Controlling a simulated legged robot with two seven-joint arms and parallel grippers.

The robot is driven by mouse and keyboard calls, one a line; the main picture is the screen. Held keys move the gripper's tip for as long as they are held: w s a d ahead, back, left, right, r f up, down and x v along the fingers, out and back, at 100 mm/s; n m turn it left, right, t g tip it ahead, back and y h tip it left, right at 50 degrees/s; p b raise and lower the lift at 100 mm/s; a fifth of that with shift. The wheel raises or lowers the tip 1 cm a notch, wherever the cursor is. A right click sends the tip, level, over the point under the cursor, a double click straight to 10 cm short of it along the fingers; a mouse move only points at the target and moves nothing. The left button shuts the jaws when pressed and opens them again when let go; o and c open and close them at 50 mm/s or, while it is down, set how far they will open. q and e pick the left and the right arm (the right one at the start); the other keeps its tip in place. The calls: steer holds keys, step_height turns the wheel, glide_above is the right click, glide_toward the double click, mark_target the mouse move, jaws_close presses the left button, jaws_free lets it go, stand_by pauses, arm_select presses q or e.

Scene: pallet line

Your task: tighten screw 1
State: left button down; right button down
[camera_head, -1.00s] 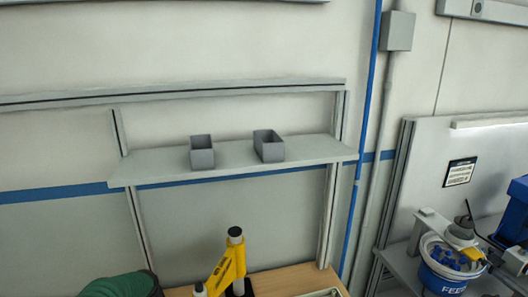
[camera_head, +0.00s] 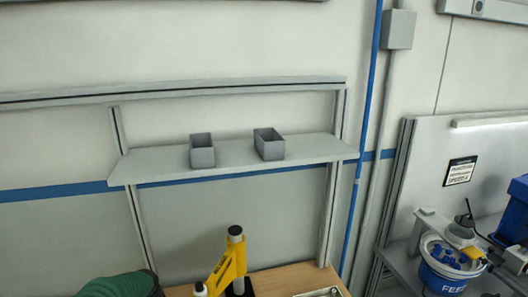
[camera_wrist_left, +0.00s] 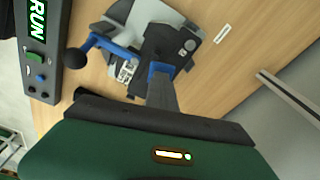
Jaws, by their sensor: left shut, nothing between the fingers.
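In the left wrist view, my left gripper (camera_wrist_left: 160,78) shows as grey fingers with a blue end, reaching out past a dark edge, shut and with nothing visible in them. Beyond it is a grey and black fixture (camera_wrist_left: 185,42) with a blue lever and black ball knob (camera_wrist_left: 76,58), on a wooden bench top (camera_wrist_left: 232,75). I cannot tell whether the fingers touch the fixture. I cannot make out screw 1 in either view. My right gripper is in neither view.
A yellow press (camera_head: 228,265) stands on the bench (camera_head: 285,278). A shelf (camera_head: 235,160) above holds two grey bins (camera_head: 202,152). A blue and white feeder bowl (camera_head: 445,275) is at right. In the wrist view, a control box (camera_wrist_left: 40,45) reads RUN.

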arm_select(q)
steer(key=shift+f, duration=0.2)
steer(key=shift+r, duration=0.15)
steer(key=shift+f, duration=0.25)
steer(key=shift+s, duration=0.2)
steer(key=shift+w+r, duration=0.15)
steer(key=shift+r, duration=0.05)
stand_by(0.3)
steer(key=shift+f, duration=0.1)
stand_by(0.4)
